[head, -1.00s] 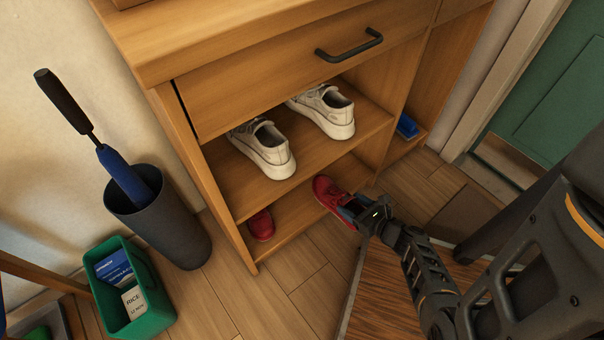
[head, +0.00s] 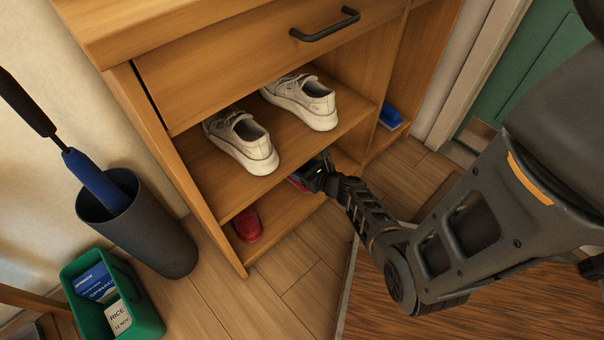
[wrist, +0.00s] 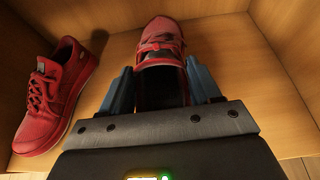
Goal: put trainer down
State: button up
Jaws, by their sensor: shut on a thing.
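The held red trainer (wrist: 160,45) is between the blue fingers of my gripper (wrist: 163,88) in the wrist view, toe pointing into the shelf. In the head view my gripper (head: 318,178) is at the right part of the lower shelf (head: 283,217), and it hides most of this trainer. My gripper is shut on it. The other red trainer (wrist: 57,95) stands to the left on the same shelf, apart from the held one; it also shows in the head view (head: 247,224). I cannot tell whether the held trainer touches the shelf board.
A pair of white trainers (head: 241,142) stands on the shelf above. An umbrella stand (head: 146,228) and a green basket (head: 139,303) are on the floor at left. A blue object (head: 391,117) lies in the right compartment. The side wall (wrist: 285,35) is close on the right.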

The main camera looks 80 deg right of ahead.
notch_tip(320, 180, down, 3)
jog(key=shift+r+b, duration=0.2)
jog(key=shift+b, duration=0.45)
jog(key=o, duration=1.2)
jog(key=shift+o, duration=0.2)
